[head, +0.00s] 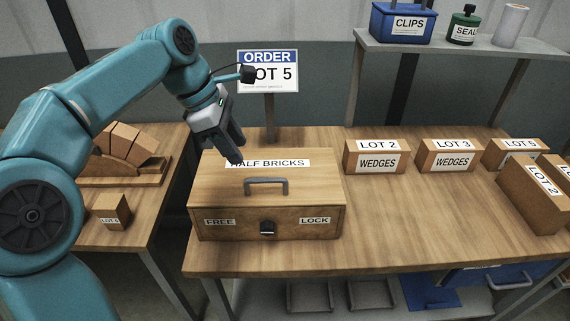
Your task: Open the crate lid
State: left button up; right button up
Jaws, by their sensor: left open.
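The wooden crate (216,205) stands on the workbench, left of its middle. Its lid (310,184) is closed and carries a grey handle (267,187) and a label reading HALF BRICKS, partly covered by my gripper. On the front is a dark latch (267,227) between the words FREE and LOCK; it sits about midway, and its exact setting is hard to tell. My left gripper (236,152) is open and empty, over the back left part of the lid, behind the handle. Whether its fingertips touch the lid is unclear. My right gripper is out of view.
An ORDER LOT 5 sign (268,72) stands behind the crate. Boxes labelled LOT 2 (376,156), LOT 3 (447,156) and LOT 5 (514,153) line the bench's back. Another box (535,196) stands at right. The bench right of the crate (420,220) is clear.

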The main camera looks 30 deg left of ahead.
pick_arm(q)
notch_tip(320, 180, up, 5)
jog(key=s+a+t, duration=0.1)
send_near(260, 180)
jog(key=x, duration=0.5)
jog(key=b+x, duration=0.1)
jog(key=x, duration=0.1)
jog(key=shift+w+d, duration=0.3)
jog(key=shift+w, duration=0.1)
jog(key=shift+d+f, duration=0.1)
jog(key=shift+f, duration=0.25)
jog(key=shift+w, duration=0.1)
jog(key=shift+c, duration=0.6)
grip_shut()
